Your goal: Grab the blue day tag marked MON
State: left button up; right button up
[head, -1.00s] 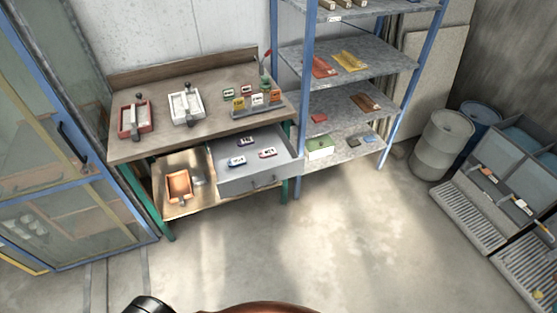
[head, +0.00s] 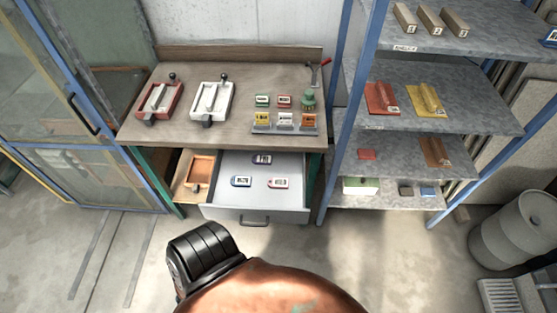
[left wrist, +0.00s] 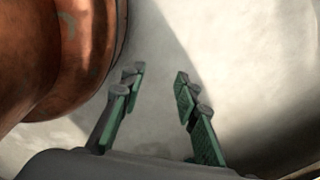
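The open grey drawer (head: 225,204) under the workbench holds three small tags. A blue-edged tag (head: 241,181) lies at its left; its lettering looks like MON but is too small to be sure. A dark blue tag (head: 262,160) lies at the back, and a red-edged tag (head: 278,183) at the right; I cannot read either firmly. My left gripper (left wrist: 158,78) shows in the left wrist view with its green fingers apart and nothing between them, over bare floor. It is away from the tags. My right gripper is in neither view.
The workbench (head: 140,127) above the drawer carries a red and a white tray-like fixture and several small label blocks. An orange tray (head: 201,170) sits left of the drawer. A blue-posted shelf (head: 450,128) stands right, a glass cabinet (head: 85,165) left. Floor in front is clear.

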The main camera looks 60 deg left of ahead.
aim_at(236, 181)
jog(key=i, duration=1.55)
jog(key=u, duration=1.85)
